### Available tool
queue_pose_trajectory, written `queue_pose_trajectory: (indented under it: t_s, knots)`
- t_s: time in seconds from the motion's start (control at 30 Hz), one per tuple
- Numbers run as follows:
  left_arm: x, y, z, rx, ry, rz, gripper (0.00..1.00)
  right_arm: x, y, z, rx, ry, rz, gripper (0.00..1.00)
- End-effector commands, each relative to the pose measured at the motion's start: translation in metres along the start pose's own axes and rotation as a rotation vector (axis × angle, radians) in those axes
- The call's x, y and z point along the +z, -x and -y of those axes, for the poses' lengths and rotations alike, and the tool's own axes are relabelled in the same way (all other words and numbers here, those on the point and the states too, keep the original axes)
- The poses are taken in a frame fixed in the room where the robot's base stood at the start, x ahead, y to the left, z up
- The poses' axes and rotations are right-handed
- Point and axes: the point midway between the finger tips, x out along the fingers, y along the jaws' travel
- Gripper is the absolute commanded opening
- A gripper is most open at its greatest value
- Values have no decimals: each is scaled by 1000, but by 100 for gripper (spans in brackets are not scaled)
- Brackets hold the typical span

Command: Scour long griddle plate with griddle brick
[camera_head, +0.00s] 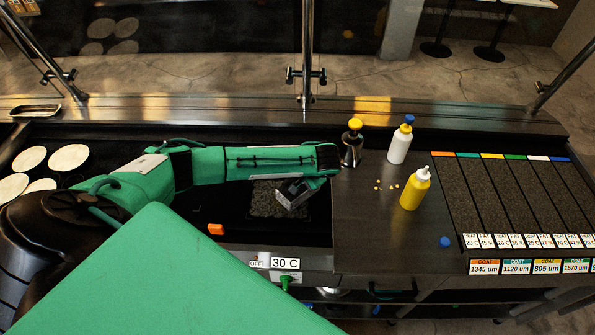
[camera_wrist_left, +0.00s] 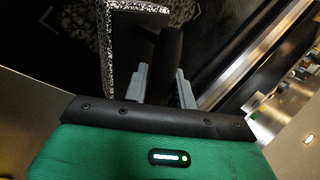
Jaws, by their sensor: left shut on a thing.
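The long griddle plate (camera_head: 265,233) is a dark flat surface left of the counter, with a rough grey speckled patch (camera_head: 265,203) on it. The patch also shows at the top of the left wrist view (camera_wrist_left: 184,8). My left gripper (camera_head: 300,183) is over the patch, partly hidden by its own arm. In the left wrist view its grey fingers (camera_wrist_left: 160,84) are shut on the griddle brick (camera_wrist_left: 107,55), a speckled block with a dark part between the fingers. The brick shows as a grey block in the head view (camera_head: 291,195). I cannot tell whether it touches the plate. My right gripper is not in view.
A yellow bottle (camera_head: 415,188), a white bottle (camera_head: 399,146) and a yellow-topped metal container (camera_head: 351,148) stand on the counter (camera_head: 370,235) to the right. Dark strips (camera_head: 500,200) lie farther right. Pale discs (camera_head: 30,158) lie at left. An orange block (camera_head: 216,229) sits near the front.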

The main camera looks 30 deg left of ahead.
Motion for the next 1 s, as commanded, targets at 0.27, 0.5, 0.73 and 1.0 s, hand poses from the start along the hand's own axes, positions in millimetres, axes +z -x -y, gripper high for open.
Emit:
queue_pose_trajectory:
  t_s: [0.27,0.5,0.73,1.0]
  knots:
    - [-1,-5,-3,0,2,-2,0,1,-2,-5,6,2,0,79]
    - [-1,-5,-3,0,2,-1,0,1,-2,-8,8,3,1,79]
    - [-1,-7,-4,0,2,-1,0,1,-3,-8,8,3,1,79]
    - [-1,-11,-7,-1,2,-2,0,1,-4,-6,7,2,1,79]
